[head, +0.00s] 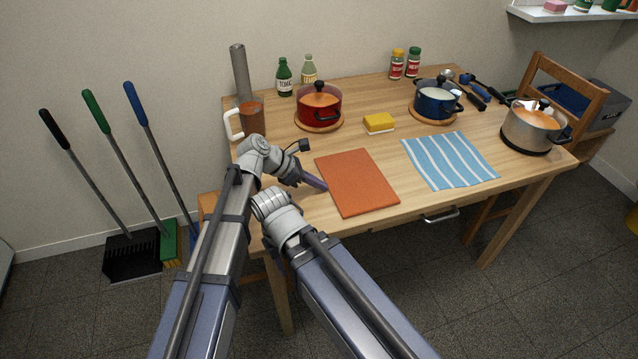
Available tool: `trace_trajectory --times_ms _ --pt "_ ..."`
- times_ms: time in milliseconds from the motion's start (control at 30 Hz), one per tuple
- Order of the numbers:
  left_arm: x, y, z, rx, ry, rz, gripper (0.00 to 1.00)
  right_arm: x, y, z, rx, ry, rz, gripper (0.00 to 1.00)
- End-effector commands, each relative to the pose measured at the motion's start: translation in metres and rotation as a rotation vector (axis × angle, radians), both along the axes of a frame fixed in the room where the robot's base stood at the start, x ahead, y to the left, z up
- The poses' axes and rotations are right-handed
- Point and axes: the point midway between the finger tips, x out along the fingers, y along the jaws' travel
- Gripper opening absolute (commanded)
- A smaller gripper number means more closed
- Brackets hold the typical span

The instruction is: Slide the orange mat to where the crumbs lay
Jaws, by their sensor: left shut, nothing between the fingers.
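The orange mat (357,182) lies flat on the wooden table near the front edge, left of the blue striped cloth. My left gripper (323,187) is shut and empty, with its fingertips at the mat's left edge. I cannot tell whether they touch the mat or the table. My right arm ends low at the table's front left, and its gripper is mostly hidden behind the arm. I see no crumbs on the table.
The wooden table (355,121) also holds a red pot (319,108), a yellow sponge (379,123), a blue pot (437,104), a steel pot (528,129) and a striped cloth (450,160). The strip between mat and sponge is clear.

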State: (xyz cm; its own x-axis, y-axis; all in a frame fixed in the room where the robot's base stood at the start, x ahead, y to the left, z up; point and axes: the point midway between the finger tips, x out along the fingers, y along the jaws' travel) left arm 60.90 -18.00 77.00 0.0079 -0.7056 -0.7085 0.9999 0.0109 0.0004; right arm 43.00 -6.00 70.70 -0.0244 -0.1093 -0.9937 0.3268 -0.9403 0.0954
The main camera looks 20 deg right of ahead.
Motion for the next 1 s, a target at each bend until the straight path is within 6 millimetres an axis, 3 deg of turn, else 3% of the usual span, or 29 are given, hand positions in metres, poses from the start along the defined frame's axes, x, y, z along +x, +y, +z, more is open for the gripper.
trace_trajectory --times_ms 267,467,700,1000 --pt "0.000 0.004 0.000 -0.001 0.000 0.001 0.00 0.000 0.000 0.000 0.000 0.000 0.000 0.50" --pt "-0.003 0.031 -0.001 -0.001 0.001 0.001 0.00 0.000 0.000 -0.001 0.000 0.000 0.000 0.50" --pt "-0.003 0.067 0.042 -0.002 0.001 0.001 0.00 0.000 0.000 0.042 0.000 0.000 0.000 0.50" --pt "-0.003 0.097 0.067 -0.001 0.001 -0.001 0.00 0.000 0.000 0.067 0.000 0.000 0.000 0.50"
